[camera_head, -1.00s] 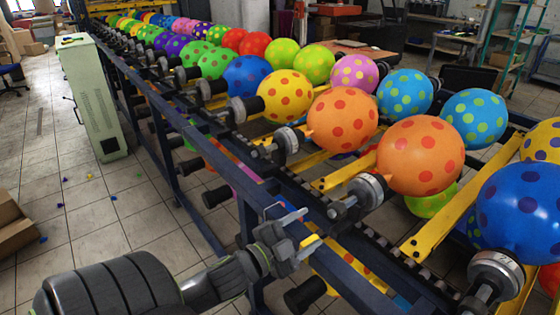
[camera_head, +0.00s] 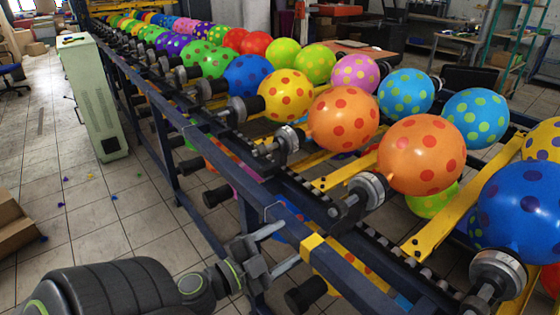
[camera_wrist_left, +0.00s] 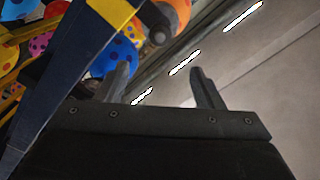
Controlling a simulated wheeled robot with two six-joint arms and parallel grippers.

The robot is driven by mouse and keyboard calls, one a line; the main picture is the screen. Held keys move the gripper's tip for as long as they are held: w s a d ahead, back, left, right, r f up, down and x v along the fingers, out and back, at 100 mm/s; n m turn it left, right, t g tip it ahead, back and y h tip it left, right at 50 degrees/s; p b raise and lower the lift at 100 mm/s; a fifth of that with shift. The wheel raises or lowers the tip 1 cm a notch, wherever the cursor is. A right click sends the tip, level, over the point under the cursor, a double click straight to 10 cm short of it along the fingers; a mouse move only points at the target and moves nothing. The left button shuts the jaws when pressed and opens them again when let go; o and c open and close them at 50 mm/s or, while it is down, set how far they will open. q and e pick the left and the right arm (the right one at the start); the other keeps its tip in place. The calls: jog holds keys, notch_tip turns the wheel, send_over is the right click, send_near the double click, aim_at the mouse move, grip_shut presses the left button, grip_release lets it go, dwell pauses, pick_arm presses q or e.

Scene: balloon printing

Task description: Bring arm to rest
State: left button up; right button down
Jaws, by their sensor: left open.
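My left arm comes in from the lower left in the head view. Its gripper (camera_head: 278,247) is open, with its two grey fingers apart and nothing between them. From this view I cannot tell whether a finger touches the rail. In the left wrist view the open fingers (camera_wrist_left: 160,88) point up toward the ceiling, with the rail (camera_wrist_left: 75,65) at the left. My right gripper is not in view.
Spotted balloons, such as an orange one (camera_head: 421,155) and a blue one (camera_head: 520,212), sit on holders along the line. A pale green cabinet (camera_head: 95,95) stands at the left. A cardboard box (camera_head: 14,228) lies on the floor at the left edge. The tiled floor (camera_head: 110,230) between is mostly clear.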

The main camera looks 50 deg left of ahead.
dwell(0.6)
